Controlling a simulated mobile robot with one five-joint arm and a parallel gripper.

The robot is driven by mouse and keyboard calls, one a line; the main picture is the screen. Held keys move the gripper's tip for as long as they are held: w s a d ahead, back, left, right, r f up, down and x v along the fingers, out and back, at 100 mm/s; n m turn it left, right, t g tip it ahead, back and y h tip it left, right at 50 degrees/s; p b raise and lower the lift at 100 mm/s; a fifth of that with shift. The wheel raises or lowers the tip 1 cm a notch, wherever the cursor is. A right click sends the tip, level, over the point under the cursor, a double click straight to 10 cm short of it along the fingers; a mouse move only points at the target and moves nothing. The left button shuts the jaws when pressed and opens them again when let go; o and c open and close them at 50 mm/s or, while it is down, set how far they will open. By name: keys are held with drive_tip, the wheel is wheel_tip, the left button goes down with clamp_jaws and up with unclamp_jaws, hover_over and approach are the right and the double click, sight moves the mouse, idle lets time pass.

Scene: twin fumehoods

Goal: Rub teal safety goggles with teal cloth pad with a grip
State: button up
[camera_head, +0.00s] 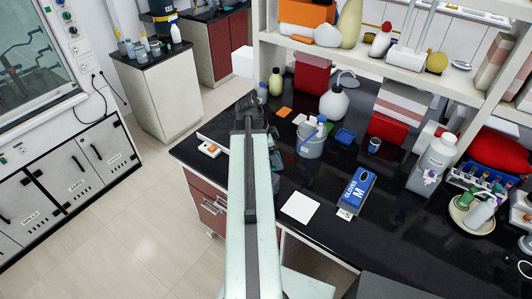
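My gripper (252,112) is the dark end of my pale arm, over the left part of the black bench. It is small and seen along the arm, so I cannot tell if its fingers are open or shut, or if it holds anything. A dark teal, partly see-through thing (276,160) shows just right of my arm, partly hidden by it; it may be the teal safety goggles. I cannot make out the teal cloth pad with a grip; my arm covers part of the bench.
An orange-topped item (209,149) lies left of my arm. A loaded shelf (400,62) stands behind.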

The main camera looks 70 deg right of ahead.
drive_tip(key=shift+w, duration=0.15)
drive_tip(key=shift+w+a+f, duration=0.1)
drive_tip(key=shift+w, duration=0.1)
